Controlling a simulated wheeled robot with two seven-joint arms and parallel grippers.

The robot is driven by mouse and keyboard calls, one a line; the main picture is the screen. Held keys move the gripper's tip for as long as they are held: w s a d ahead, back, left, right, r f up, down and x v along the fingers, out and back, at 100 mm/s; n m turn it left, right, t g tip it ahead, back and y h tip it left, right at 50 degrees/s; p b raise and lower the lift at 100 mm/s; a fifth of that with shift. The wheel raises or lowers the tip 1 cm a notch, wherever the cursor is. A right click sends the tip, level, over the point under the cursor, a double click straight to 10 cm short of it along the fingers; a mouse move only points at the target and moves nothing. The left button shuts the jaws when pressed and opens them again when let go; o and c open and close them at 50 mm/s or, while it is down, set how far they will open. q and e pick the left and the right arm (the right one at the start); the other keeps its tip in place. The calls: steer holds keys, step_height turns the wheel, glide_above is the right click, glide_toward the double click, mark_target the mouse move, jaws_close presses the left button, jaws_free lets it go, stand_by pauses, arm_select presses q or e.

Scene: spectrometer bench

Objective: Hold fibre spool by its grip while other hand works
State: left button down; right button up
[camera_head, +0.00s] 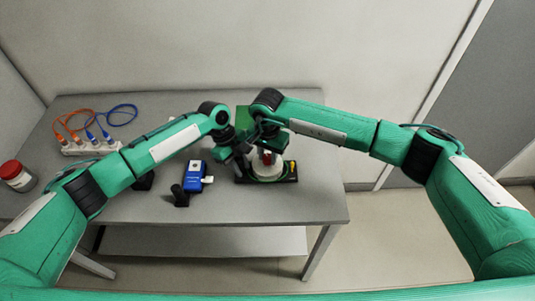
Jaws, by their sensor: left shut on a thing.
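The fibre spool (266,172), a round white body with a red part on top, stands on a black base (288,178) at the right of the bench. My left gripper (238,156) is at the spool's left side, shut on its grip; the contact itself is too small and dark to see clearly. My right gripper (266,143) is just above and behind the spool, pointing down. Its fingers are dark and overlap the spool, so their opening cannot be made out.
A blue handheld device (194,176) and a small black stand (179,196) are left of the spool. A white block (92,146) with orange and blue cables lies at the back left. A red-lidded jar (17,177) is at the far left. The bench front (240,210) is clear.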

mark_target(267, 157)
steer(key=shift+m, duration=0.4)
steer(key=shift+c, duration=0.4)
steer(key=m, duration=0.4)
steer(key=shift+m, duration=0.3)
steer(key=m, duration=0.5)
steer(key=shift+r, duration=0.1)
steer(key=shift+m, duration=0.4)
steer(key=o, duration=1)
step_height(267, 157, up, 12)
steer(key=shift+f, duration=0.1)
